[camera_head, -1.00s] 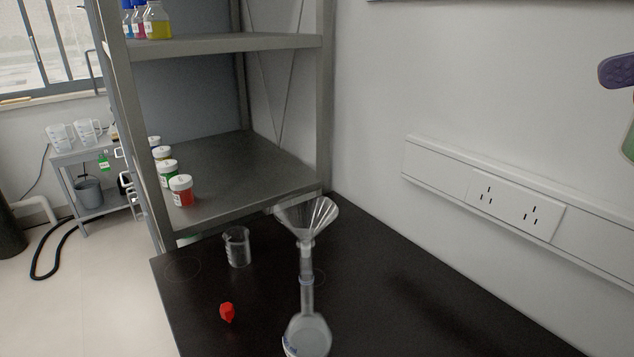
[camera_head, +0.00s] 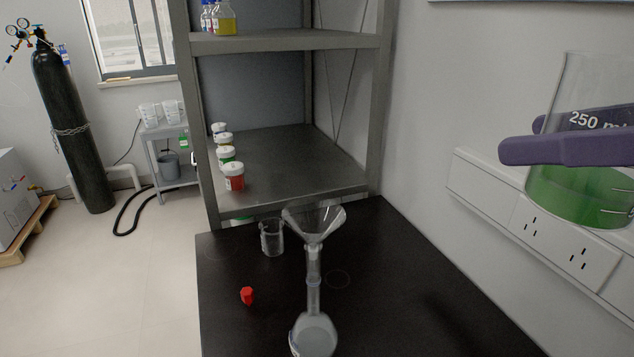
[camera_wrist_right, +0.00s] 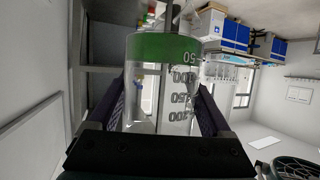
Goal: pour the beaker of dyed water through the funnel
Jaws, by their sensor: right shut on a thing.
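My right gripper (camera_head: 570,140) is shut on a clear 250 ml beaker (camera_head: 590,85) at the right edge of the head view. Green dyed water (camera_head: 572,192) fills the beaker's lower part. The beaker is nearly upright and held in the air, up and to the right of the funnel. It also shows between the fingers in the right wrist view (camera_wrist_right: 155,85). A clear funnel (camera_head: 313,222) stands in the neck of a glass flask (camera_head: 314,337) on the black bench. The flask's bottom is near the picture's lower edge. My left gripper is not in view.
A small empty beaker (camera_head: 272,238) and a red stopper-like piece (camera_head: 247,295) are on the black bench (camera_head: 400,290), left of the funnel. A metal shelf (camera_head: 290,160) with several lidded jars stands behind. The bench right of the flask is clear.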

